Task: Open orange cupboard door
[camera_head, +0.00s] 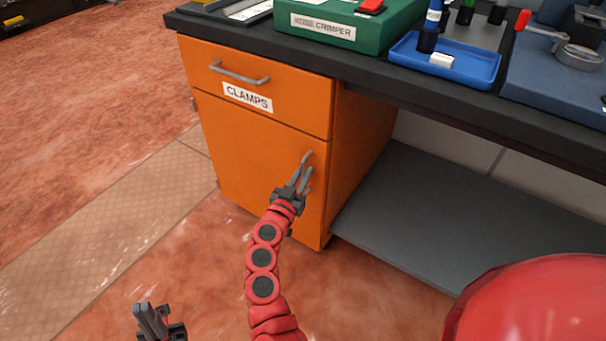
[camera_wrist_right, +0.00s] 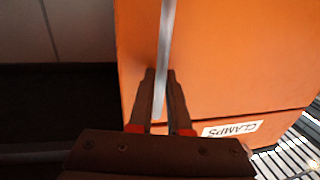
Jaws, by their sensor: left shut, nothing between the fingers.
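The orange cupboard door (camera_head: 243,160) is the lower front of the orange cabinet and looks shut. Its grey upright handle (camera_head: 307,157) is near the door's right edge. My right gripper (camera_head: 304,171) is at this handle. In the right wrist view the handle (camera_wrist_right: 167,40) runs between the two fingers of my right gripper (camera_wrist_right: 160,75), with one finger close on each side. I cannot tell whether the fingers press on it. My left gripper (camera_head: 148,312) is shut and empty, low in the head view, away from the cabinet.
A drawer (camera_head: 290,92) with a grey handle (camera_head: 240,74) and a CLAMPS label (camera_head: 248,97) is above the door. The dark worktop (camera_head: 460,118) carries a green case (camera_head: 340,30) and a blue tray (camera_head: 480,70). A grey low shelf (camera_head: 440,200) is right of the cabinet. The floor at left is clear.

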